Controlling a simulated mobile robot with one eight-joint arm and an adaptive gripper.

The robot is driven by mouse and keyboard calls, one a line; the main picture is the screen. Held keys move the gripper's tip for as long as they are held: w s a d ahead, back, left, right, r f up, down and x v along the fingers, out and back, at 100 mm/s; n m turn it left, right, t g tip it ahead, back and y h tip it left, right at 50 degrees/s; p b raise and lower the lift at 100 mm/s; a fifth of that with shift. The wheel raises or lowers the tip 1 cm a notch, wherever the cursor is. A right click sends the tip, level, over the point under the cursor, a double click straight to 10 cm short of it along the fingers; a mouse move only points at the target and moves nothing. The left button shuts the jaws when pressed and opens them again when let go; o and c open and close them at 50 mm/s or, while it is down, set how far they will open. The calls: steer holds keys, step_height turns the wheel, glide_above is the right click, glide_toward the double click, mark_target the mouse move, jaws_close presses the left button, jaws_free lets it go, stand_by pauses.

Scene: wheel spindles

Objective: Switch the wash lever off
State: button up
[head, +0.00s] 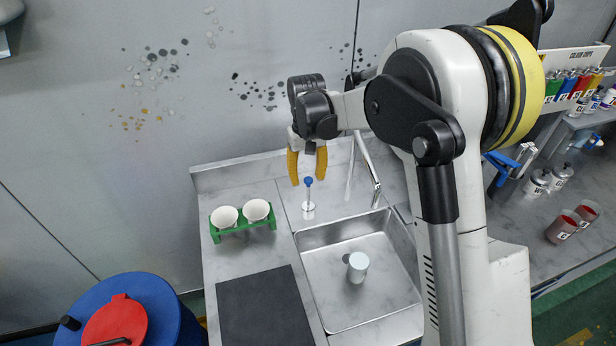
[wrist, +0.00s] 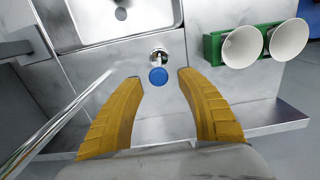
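The wash lever (head: 308,193) is a thin metal stem with a blue knob, standing on the counter behind the sink. In the wrist view its blue knob (wrist: 158,75) lies between and just beyond the fingertips. My gripper (head: 308,182) has yellow fingers and is open around the top of the lever; it also shows in the wrist view (wrist: 158,78). A gap shows between each finger and the knob. The lever looks about upright in the head view.
A metal sink (head: 330,310) holds a white cylinder (head: 357,267). A faucet (head: 368,170) rises right of the lever. A green rack (head: 245,232) with two white cups stands to the left. A dark mat (head: 262,305) lies in front. A blue drum (head: 150,290) stands lower left.

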steer(key=shift+s+r, duration=0.1)
steer(key=shift+s, duration=0.05)
step_height(320, 180, up, 12)
steer(key=shift+w, duration=0.2)
stand_by(0.4)
steer(key=s+d+r+m+t, duration=0.1)
steer(key=s+d+r+t, duration=0.15)
steer(key=s+d, duration=0.45)
steer(key=s+d+r+m+t, duration=0.1)
steer(key=s+d+r+t, duration=0.2)
steer(key=s, duration=0.7)
steer(key=s+d+f+t, duration=0.2)
steer(key=s+d+f, duration=0.15)
steer(key=s, duration=0.55)
step_height(320, 180, down, 8)
steer(key=b, duration=0.6)
steer(key=shift+s+a+r+b, duration=0.25)
steer(key=shift+s+b, duration=0.1)
steer(key=shift+s, duration=0.1)
